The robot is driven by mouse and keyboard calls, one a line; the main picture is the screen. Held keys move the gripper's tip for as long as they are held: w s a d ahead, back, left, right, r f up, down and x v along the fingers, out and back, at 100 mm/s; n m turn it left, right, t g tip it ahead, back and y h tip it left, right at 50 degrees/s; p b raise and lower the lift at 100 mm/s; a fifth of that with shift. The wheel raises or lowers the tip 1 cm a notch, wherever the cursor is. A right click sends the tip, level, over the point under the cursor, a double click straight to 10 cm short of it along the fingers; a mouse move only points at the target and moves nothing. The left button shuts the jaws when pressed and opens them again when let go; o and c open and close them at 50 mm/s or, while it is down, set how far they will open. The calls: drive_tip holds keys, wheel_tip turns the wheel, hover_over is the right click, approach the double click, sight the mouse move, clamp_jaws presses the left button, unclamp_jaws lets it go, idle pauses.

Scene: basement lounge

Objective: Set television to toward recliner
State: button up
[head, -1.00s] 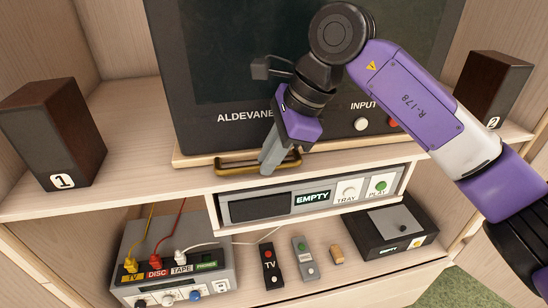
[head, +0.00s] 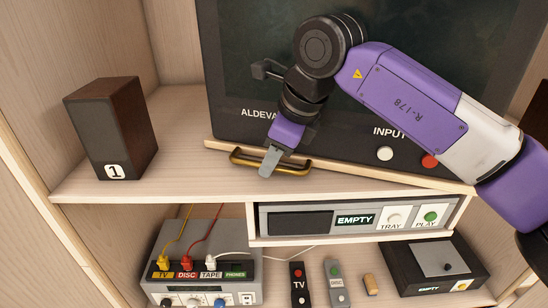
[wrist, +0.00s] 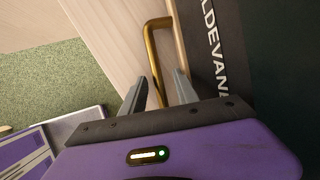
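The television (head: 345,85) is a dark, wide-screen set marked ALDEVANE, standing on a light wooden board (head: 350,180) on the shelf. The board sits at an angle to the shelf's front edge, its right end nearer that edge. A brass handle (head: 243,158) is fixed at the board's front left; it also shows in the wrist view (wrist: 152,45). My gripper (head: 268,162) is at the handle. In the wrist view my gripper's fingers (wrist: 158,88) stand apart on either side of the bar, with a gap. Contact is unclear. No recliner is in view.
Speaker 1 (head: 112,128) stands left on the shelf (head: 150,185); another dark speaker edge (head: 538,110) shows at right. Below are a disc player (head: 360,217), a cable box (head: 205,265), two remotes (head: 298,284) and a black box (head: 433,262). Bare shelf lies left of the television.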

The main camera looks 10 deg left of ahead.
drive_tip(key=b+v, duration=0.1)
drive_tip(key=v, duration=0.6)
drive_tip(key=shift+r, duration=0.4)
drive_tip(key=shift+d, duration=0.1)
